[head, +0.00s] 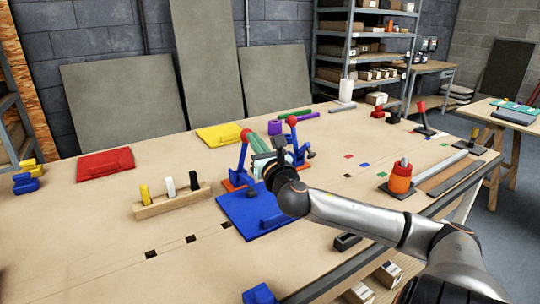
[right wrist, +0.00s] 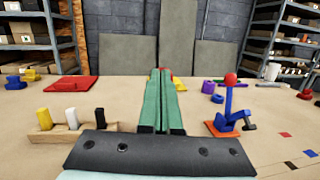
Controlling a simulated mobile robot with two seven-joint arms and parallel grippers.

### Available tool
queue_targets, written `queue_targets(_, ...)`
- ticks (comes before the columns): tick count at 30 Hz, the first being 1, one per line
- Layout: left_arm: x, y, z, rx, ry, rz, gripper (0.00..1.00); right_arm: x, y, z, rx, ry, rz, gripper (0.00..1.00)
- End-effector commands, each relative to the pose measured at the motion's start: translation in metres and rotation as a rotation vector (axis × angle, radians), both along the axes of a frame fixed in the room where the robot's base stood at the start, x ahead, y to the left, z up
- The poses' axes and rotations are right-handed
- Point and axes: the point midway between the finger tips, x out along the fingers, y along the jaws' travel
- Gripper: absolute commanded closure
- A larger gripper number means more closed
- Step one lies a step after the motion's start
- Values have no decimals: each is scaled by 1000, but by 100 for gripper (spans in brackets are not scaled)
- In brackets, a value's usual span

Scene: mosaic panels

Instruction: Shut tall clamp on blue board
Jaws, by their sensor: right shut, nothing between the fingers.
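The blue board (head: 246,213) lies flat on the table, partly under my right arm. Two blue clamps with red knobs on orange bases stand just behind it. The left clamp (head: 242,160) has its handle upright. The right clamp (head: 294,140) also stands upright, and it shows in the right wrist view (right wrist: 229,108). I cannot tell which clamp is the taller. My right gripper (head: 276,130) is between the two clamps in the head view, its green fingers shut and empty. In the right wrist view the fingers (right wrist: 161,98) hide most of what lies straight ahead. My left gripper is out of view.
A wooden block with yellow, white and black pegs (head: 172,201) stands left of the blue board. A red board (head: 106,164) and yellow board (head: 220,134) lie farther back. The front left of the table is mostly clear.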

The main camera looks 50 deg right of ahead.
Motion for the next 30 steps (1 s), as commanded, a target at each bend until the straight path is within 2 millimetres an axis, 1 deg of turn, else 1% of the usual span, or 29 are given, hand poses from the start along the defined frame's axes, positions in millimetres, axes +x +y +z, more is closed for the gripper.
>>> queue_targets(1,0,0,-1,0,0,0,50,-5,3,-2,-1,5,2,100)
queue_targets(8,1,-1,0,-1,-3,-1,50,-31,16,0,1,5,2,100)
queue_targets(12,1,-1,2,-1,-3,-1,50,-48,24,2,4,3,0,100)
queue_targets(18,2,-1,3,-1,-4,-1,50,-68,34,3,2,2,1,100)
queue_targets(23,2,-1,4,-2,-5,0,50,-74,37,4,1,1,-1,100)
queue_targets(30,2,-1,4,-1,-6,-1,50,-75,37,4,0,1,-1,100)
